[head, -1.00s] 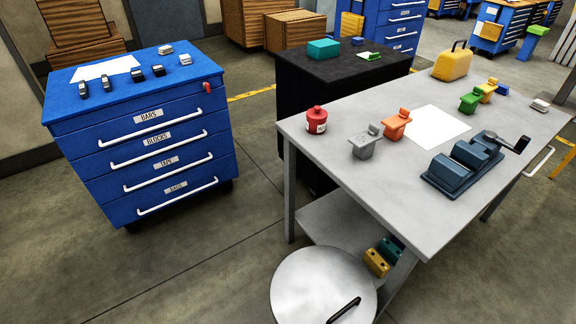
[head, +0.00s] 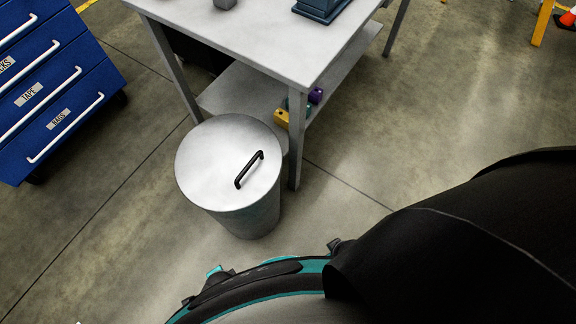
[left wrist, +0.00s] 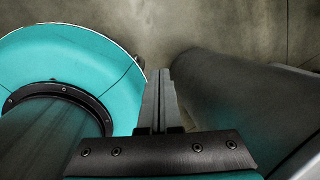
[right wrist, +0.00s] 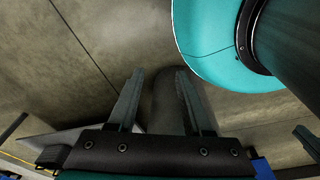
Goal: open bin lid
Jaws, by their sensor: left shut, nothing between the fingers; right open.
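The bin (head: 245,217) is a grey metal cylinder standing on the floor in the middle of the head view. Its round pale lid (head: 205,165) lies flat on top and covers it. A black bar handle (head: 249,170) stands on the lid, right of its middle. My left gripper (left wrist: 158,85) is shut and empty in the left wrist view, over bare floor beside my own teal base. My right gripper (right wrist: 160,80) is open and empty in the right wrist view, its fingers apart above the floor. Neither gripper shows in the head view, and neither touches the bin.
The grey workbench (head: 240,35) stands just behind the bin, one leg close to the bin's right side. Small yellow and purple blocks (head: 282,118) lie on its lower shelf. A blue drawer cabinet (head: 50,110) stands at left. Floor left and right of the bin is clear.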

